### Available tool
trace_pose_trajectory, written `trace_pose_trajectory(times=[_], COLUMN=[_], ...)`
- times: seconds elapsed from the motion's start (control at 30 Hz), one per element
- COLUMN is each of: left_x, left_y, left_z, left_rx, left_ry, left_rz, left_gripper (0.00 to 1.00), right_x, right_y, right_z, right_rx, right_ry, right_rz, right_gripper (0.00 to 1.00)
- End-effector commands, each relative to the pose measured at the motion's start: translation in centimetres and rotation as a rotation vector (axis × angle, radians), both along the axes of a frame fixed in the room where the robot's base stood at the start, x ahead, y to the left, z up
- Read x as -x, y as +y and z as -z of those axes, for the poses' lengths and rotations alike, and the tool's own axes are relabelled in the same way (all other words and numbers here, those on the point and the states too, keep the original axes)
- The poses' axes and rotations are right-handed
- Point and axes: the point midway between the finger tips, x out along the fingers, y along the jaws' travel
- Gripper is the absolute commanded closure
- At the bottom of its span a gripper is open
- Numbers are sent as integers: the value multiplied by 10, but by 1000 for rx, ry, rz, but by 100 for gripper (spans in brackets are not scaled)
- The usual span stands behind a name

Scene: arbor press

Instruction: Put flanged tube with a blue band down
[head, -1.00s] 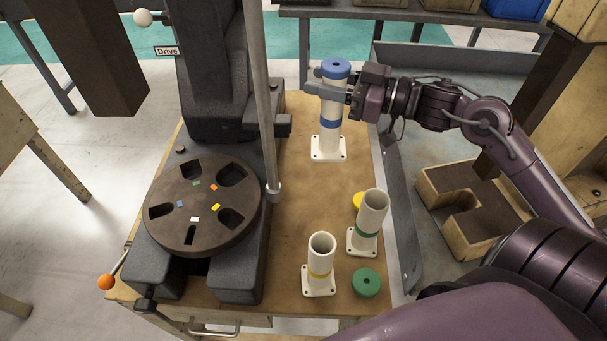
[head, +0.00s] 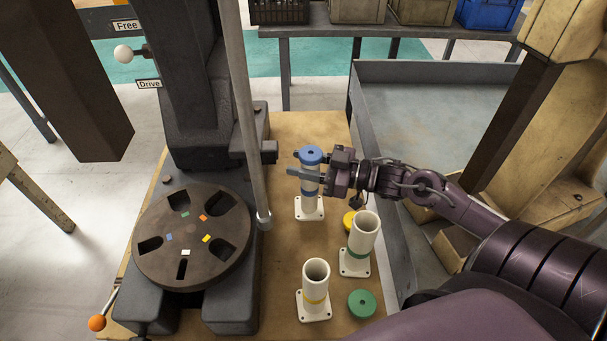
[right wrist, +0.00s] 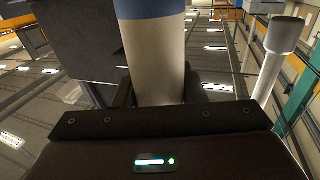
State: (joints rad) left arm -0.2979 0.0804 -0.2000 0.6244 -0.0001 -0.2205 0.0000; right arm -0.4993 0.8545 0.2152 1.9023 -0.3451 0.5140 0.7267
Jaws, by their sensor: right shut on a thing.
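The flanged tube with a blue band (head: 310,207) is upright, its white square flange down, at or just above the bench top; I cannot tell if it touches. A blue cap (head: 311,153) sits on its top. My right gripper (head: 308,176) comes from the right and is shut around the tube below the cap, hiding part of it. In the right wrist view the pale tube (right wrist: 157,65) stands between the fingers, with blue at the top edge. My left gripper is not in view.
A white tube with a green band (head: 361,237), one with a yellow band (head: 315,288), a green cap (head: 361,303) and a partly hidden yellow cap (head: 349,221) stand nearer. The press with its slotted disc (head: 190,262) is left. Bench wood (head: 275,215) is bare around the flange.

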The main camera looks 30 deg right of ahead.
Motion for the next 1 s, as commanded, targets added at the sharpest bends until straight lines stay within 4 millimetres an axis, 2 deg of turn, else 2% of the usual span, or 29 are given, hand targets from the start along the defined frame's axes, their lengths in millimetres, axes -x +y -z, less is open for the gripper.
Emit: trace_pose_trajectory(times=[0.07, 0.37, 0.77, 0.8, 0.93, 1.0], left_x=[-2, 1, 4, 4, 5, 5], left_y=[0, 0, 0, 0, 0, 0], left_z=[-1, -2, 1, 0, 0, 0], left_rx=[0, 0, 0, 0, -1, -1], left_ry=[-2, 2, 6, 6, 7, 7], left_rz=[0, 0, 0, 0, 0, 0], left_gripper=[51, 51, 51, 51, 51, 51], right_x=[-1, -1, 0, 0, 0, 0], right_y=[0, 0, 0, 0, 0, 0], right_z=[3, 39, 45, 45, 45, 45], right_rx=[0, 0, 0, 0, 1, 1], right_ry=[-4, -4, -4, -1, -1, -1], right_rz=[1, 1, 0, 0, 0, 0], right_gripper=[100, 100, 100, 59, 42, 41])
